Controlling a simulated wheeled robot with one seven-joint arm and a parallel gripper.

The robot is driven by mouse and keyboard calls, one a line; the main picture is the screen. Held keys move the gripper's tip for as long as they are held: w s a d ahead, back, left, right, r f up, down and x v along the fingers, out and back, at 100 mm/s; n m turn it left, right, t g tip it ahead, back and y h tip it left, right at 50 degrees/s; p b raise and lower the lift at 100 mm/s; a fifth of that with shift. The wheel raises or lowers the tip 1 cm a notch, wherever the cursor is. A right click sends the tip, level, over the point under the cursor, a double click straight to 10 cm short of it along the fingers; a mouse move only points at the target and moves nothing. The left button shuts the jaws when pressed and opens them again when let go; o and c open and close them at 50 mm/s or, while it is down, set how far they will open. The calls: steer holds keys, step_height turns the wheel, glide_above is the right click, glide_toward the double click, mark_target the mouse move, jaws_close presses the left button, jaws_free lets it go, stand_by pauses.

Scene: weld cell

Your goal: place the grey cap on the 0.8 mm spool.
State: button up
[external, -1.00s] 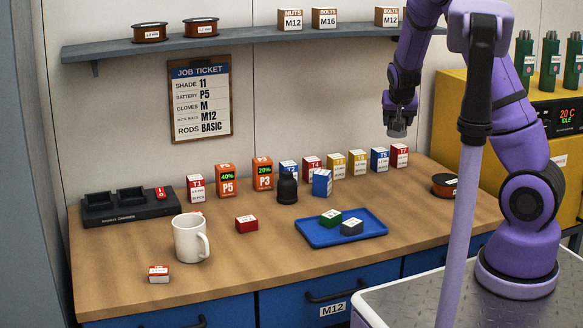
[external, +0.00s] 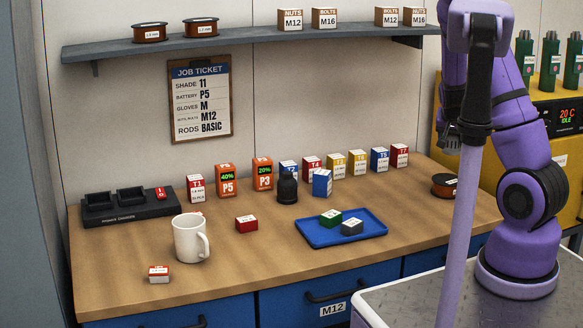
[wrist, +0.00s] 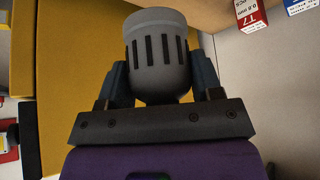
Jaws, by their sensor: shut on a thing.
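The grey cap (wrist: 158,75), a rounded cup shape with dark slots, is between the fingers of my gripper (wrist: 160,85) in the wrist view. My gripper is shut on it. In the external view my gripper (external: 450,141) is raised at the right, partly hidden by my arm and a pole. A spool (external: 445,185) with dark copper windings lies at the right end of the bench, below my gripper in the picture. Its label is too small to read. Two more spools (external: 150,32) (external: 201,27) stand on the wall shelf.
A row of small labelled boxes (external: 357,163) stands along the back of the bench. A blue tray (external: 317,236) with two small blocks is at front centre. A yellow cabinet (external: 567,152) stands at the right.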

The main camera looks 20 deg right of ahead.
steer(key=shift+f, duration=4.1)
steer(key=shift+f, duration=0.1)
steer(key=o, duration=1)
steer(key=shift+c, duration=0.2)
steer(key=s+a+r+n+y, duration=0.1)
steer(key=s+a+r+y, duration=0.1)
steer(key=s+a+r, duration=0.45)
steer(key=s+a+r+n+y, duration=0.1)
steer(key=s+a+r+y, duration=0.2)
steer(key=r, duration=0.6)
steer(key=s+a+r+n, duration=0.3)
steer(key=s+a+r, duration=0.2)
steer(key=s+r, duration=0.3)
steer(key=s+a+r+n, duration=0.3)
steer(key=s+r, duration=0.5)
steer(key=s, duration=0.5)
steer(key=shift+s+a+r+n, duration=0.2)
steer(key=shift+s+a+n, duration=0.2)
steer(key=shift+a, duration=0.45)
